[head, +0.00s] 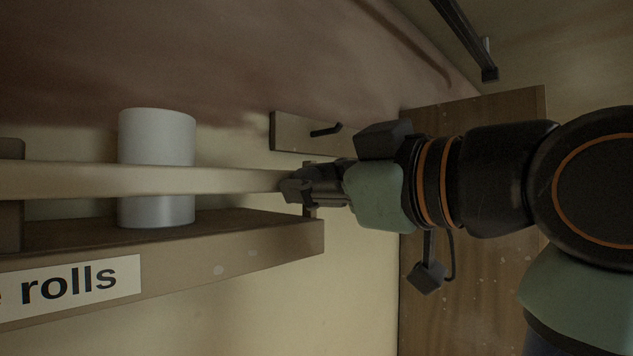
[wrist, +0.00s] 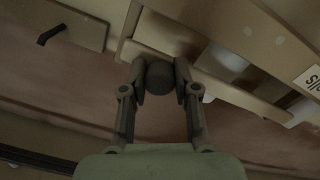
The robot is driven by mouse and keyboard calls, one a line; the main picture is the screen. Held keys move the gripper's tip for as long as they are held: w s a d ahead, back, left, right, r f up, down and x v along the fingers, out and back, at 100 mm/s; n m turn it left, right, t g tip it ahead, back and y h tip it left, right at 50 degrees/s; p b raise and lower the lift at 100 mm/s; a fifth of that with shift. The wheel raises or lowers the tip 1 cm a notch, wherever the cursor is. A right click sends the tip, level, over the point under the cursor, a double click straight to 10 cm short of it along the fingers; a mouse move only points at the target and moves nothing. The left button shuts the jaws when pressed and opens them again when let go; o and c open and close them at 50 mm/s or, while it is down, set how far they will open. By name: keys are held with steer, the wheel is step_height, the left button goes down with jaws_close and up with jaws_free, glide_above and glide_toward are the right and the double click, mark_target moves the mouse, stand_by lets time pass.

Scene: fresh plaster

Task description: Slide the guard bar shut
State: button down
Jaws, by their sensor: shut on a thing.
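The guard bar (head: 80,180) is a long pale beam running level across the front of the shelf (head: 270,245). It passes in front of a white roll (head: 157,135) that stands upright on the shelf. My gripper (head: 296,188) is at the bar's right end. In the wrist view my gripper (wrist: 160,78) has its two fingers on either side of a dark round knob (wrist: 160,75) and is shut on it. The bar's right end is partly hidden behind the fingers in the head view.
A label reading "rolls" (head: 75,283) is on the shelf front. A dark bracket (head: 11,195) stands at the left. A board with a dark hook (head: 325,130) is on the wall just above my gripper. A wooden panel (head: 470,310) is behind my arm.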

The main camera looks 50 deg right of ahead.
steer(key=shift+d, duration=0.2)
steer(key=c, duration=0.8)
jaws_free()
steer(key=shift+c, duration=0.2)
steer(key=s+a, duration=0.1)
steer(key=s, duration=1.1)
